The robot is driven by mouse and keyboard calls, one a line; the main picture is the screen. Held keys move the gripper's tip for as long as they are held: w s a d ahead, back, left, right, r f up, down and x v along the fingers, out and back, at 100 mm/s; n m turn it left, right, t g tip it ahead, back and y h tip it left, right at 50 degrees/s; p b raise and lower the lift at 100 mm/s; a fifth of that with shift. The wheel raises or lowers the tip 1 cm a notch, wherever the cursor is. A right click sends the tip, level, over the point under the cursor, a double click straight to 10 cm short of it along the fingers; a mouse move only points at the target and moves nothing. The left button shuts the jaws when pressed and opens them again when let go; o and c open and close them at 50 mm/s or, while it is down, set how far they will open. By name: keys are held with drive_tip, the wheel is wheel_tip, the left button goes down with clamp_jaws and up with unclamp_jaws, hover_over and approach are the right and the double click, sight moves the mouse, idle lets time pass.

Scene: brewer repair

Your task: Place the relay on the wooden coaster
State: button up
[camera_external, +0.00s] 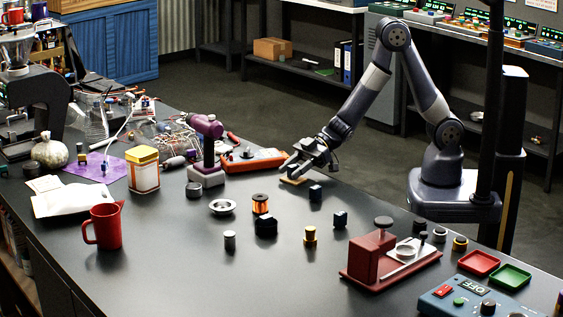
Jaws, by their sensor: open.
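My gripper (294,172) hangs low over the table's far side, pointing down and left, and is open. A thin tan wooden coaster (293,180) lies flat under and just in front of its fingers, partly hidden by them. I cannot tell whether the fingers touch it or whether a small part lies between them. Small dark blocks stand nearby: one (315,193) just right of the coaster, one (340,219) nearer the camera, and a bigger black one (265,226) to the left. Any of them may be the relay; they are too small to tell.
A copper spool (260,204) and metal dish (223,207) are nearer. The front middle is clear.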

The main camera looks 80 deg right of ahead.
drive_tip(key=v, duration=1.2)
